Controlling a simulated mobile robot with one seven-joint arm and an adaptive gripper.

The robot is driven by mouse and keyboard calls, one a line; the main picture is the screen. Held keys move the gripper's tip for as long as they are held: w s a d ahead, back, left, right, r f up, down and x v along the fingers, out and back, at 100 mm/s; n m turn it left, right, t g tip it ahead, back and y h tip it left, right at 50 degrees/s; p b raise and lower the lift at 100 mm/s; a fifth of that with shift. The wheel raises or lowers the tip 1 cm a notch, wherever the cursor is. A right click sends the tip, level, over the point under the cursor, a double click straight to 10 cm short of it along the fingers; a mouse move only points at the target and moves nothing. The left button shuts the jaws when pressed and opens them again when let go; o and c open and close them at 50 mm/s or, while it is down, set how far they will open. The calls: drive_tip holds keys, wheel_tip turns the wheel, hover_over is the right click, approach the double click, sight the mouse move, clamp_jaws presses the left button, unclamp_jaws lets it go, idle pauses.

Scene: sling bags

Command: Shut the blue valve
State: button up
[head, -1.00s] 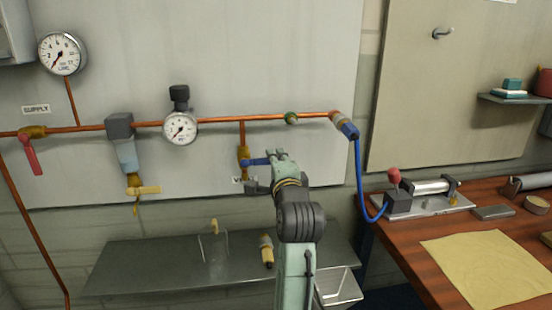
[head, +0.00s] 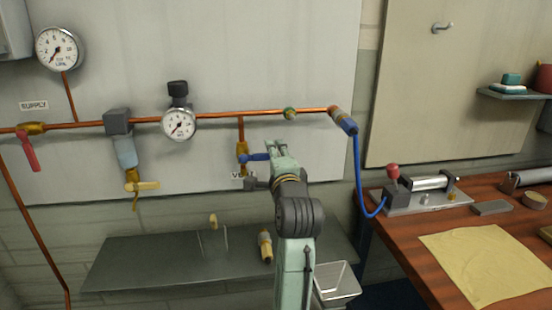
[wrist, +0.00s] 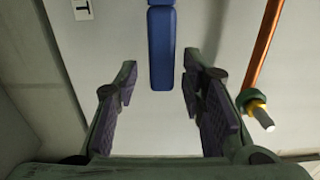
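The blue valve has a brass body (head: 242,151) on a short copper branch dropping from the main pipe. Its blue handle (head: 257,157) points sideways to the right, across the branch. My gripper (head: 277,147) is at the handle's right end in the head view, partly covering it. In the wrist view the blue handle (wrist: 161,48) lies between the two fingers of my gripper (wrist: 159,82). The fingers are apart, with a gap on each side of the handle. How deep the handle reaches between them is hard to tell.
A red-handled valve (head: 30,158) and a yellow-handled one (head: 141,187) are further left. A blue hose (head: 358,172) hangs right, beside a wooden bench (head: 415,257). A metal shelf (head: 150,265) is below.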

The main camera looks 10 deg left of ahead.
drive_tip(key=v, duration=1.2)
drive_tip(key=shift+r, duration=0.1)
